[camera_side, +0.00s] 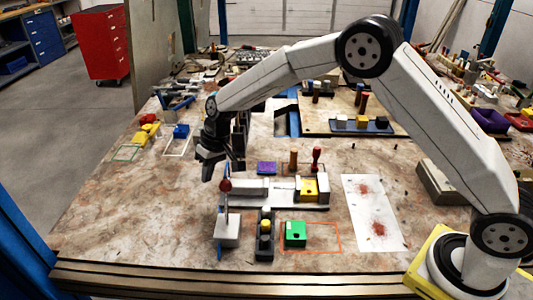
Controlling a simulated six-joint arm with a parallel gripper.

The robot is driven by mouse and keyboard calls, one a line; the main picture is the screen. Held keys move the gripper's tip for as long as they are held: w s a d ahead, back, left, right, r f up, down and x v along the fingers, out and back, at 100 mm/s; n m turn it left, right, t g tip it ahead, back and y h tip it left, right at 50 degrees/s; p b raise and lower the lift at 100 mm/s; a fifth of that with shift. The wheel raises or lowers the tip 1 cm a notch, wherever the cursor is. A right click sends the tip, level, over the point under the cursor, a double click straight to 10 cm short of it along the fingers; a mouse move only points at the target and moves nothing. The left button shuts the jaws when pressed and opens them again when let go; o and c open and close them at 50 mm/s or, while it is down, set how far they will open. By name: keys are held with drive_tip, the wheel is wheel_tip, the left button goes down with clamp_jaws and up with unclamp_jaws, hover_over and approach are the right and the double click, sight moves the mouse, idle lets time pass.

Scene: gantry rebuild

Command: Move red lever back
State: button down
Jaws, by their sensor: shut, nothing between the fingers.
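The red lever has a round red knob (225,185) on a thin upright rod, rising from a light grey block (228,230) near the front of the bench. My gripper (208,175) is shut and empty. It points down, just above and to the left of the red knob in the picture. I cannot tell from this one view whether it touches the lever or how far apart they are in depth.
Beside the lever stand a yellow-topped dark block (265,226) and a green block (295,233). Behind are a grey fixture with a yellow block (308,188), a red-topped handle (316,157) and a purple block (266,167). A white sheet (370,205) lies right. The left front bench is clear.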

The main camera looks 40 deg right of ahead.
drive_tip(key=shift+s+d+r, duration=0.1)
drive_tip(key=shift+s+r, duration=0.1)
drive_tip(key=shift+s, duration=0.4)
drive_tip(key=shift+s+d+r, duration=0.15)
drive_tip(key=shift+s, duration=0.4)
drive_tip(key=shift+s+d+r, duration=0.1)
drive_tip(key=shift+s+r, duration=0.1)
drive_tip(key=shift+s, duration=0.4)
